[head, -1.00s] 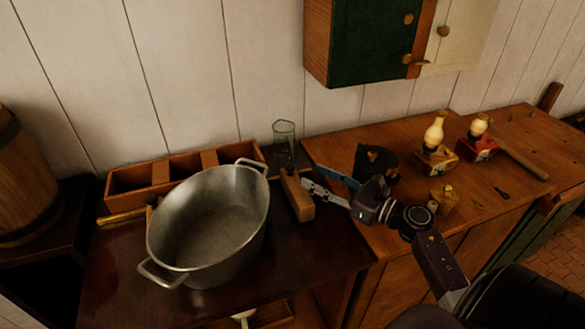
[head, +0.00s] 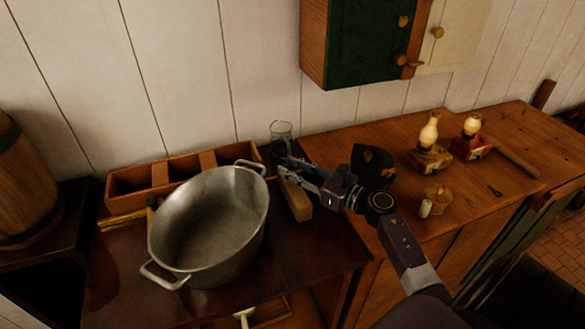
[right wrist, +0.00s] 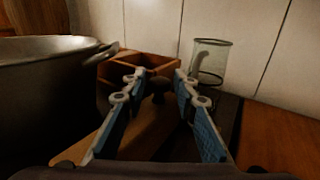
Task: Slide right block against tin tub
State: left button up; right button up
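The tin tub (head: 208,220), a grey oval metal pot with two loop handles, stands on the dark table. The right block (head: 298,203), a long piece of light wood, lies just right of the tub with a narrow gap. My right gripper (head: 283,166) is over the block's far part, which it partly hides. In the right wrist view the blue-padded fingers (right wrist: 160,76) are spread, with a dark knob-like shape between them. The block's wood (right wrist: 128,140) shows below; contact with the fingers is unclear. The tub (right wrist: 50,90) is at left there. My left gripper is out of view.
A glass jar (head: 281,130) stands behind the block, close to my right gripper. A wooden compartment box (head: 130,186) lies behind the tub. On the brown counter at right are a dark holder (head: 372,163) and two lamps (head: 430,135). The dark tabletop in front is clear.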

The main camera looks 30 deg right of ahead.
grip_shut()
jog(key=shift+w+a, duration=0.25)
jog(key=shift+a, duration=0.8)
jog(key=shift+w+a, duration=0.2)
jog(key=shift+a, duration=0.8)
jog(key=shift+o, duration=2.3)
grip_release()
jog(key=v, duration=1.2)
jog(key=shift+d, duration=0.1)
jog(key=shift+c, duration=0.5)
